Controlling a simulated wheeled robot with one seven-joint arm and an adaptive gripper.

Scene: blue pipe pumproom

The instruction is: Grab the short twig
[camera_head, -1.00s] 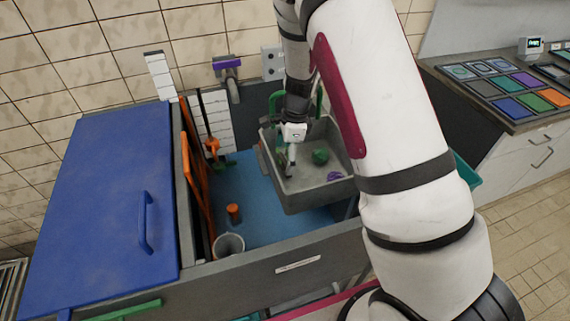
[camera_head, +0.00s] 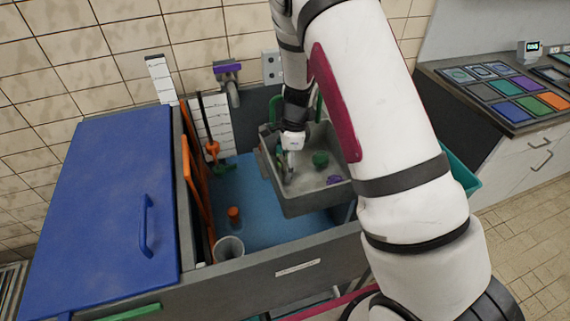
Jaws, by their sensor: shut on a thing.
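My gripper (camera_head: 288,172) points down into a grey tray (camera_head: 312,202), near its left side. The fingers look shut on a small thin thing, which appears to be the short twig. The twig is too small and too covered by the fingers to make out clearly. A green lump (camera_head: 320,159) and a small purple thing (camera_head: 334,180) lie in the tray to the right of my gripper, apart from it.
The tray sits above a blue-floored basin (camera_head: 258,215) holding an orange cylinder (camera_head: 234,213) and a white cup (camera_head: 229,247). A blue lid (camera_head: 110,210) is at the left. Orange-handled tools stand between lid and basin. A panelled counter (camera_head: 520,110) is at the right.

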